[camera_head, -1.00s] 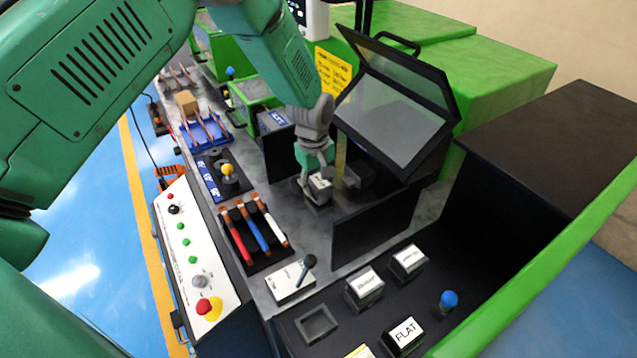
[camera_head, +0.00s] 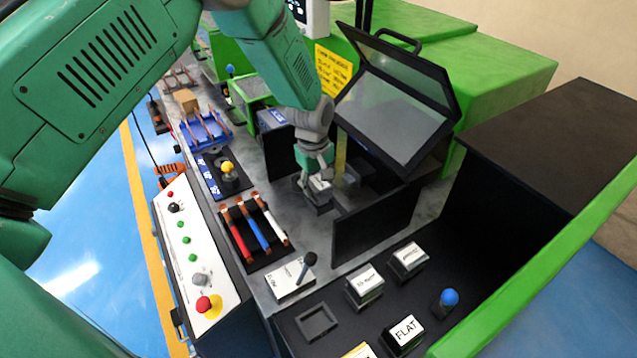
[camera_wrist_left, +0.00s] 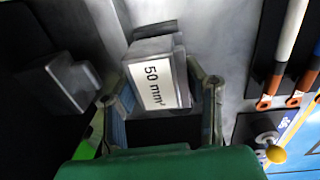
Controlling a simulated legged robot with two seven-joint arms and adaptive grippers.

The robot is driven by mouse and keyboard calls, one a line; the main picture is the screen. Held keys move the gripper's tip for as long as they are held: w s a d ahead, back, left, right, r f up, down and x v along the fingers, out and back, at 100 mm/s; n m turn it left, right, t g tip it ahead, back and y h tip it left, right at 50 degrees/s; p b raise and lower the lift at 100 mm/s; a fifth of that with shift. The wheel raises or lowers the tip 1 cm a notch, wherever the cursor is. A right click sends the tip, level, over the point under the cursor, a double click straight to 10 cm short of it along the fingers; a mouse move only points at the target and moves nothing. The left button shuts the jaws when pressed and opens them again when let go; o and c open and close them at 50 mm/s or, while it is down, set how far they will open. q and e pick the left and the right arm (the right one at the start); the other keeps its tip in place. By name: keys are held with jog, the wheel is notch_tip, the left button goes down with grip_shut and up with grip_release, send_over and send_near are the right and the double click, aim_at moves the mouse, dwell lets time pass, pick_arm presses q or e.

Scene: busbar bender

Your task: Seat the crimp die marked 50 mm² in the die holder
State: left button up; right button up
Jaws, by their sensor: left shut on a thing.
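My left gripper (camera_head: 318,180) is shut on the crimp die with the white 50 mm² label (camera_wrist_left: 158,83). The die is dark grey and sits between the two fingers in the wrist view; in the head view it shows small (camera_head: 318,186) below the fingers. It is at the open front of the press, under the raised clear guard (camera_head: 395,100). A dark block (camera_head: 366,167) inside the press may be the die holder, and a grey block (camera_wrist_left: 68,83) shows left of the die in the wrist view. I cannot tell whether the die touches a seat. My right gripper is not in view.
A black panel (camera_head: 375,222) stands close in front of the press. Dies labelled FLAT (camera_head: 404,335) and others (camera_head: 364,287) stand in the near tray, beside an empty square recess (camera_head: 317,321). A rack of coloured busbars (camera_head: 253,235) lies to the left.

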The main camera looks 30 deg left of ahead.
aim_at(315, 183)
pick_arm(q)
jog(key=shift+f+b, duration=0.4)
jog(key=shift+f, duration=0.5)
jog(key=o, duration=1.3)
jog(key=shift+o, duration=0.2)
jog(key=r, duration=1.1)
jog(key=shift+s+a+r, duration=0.2)
jog(key=shift+s+r, duration=0.15)
jog(key=shift+r, duration=0.1)
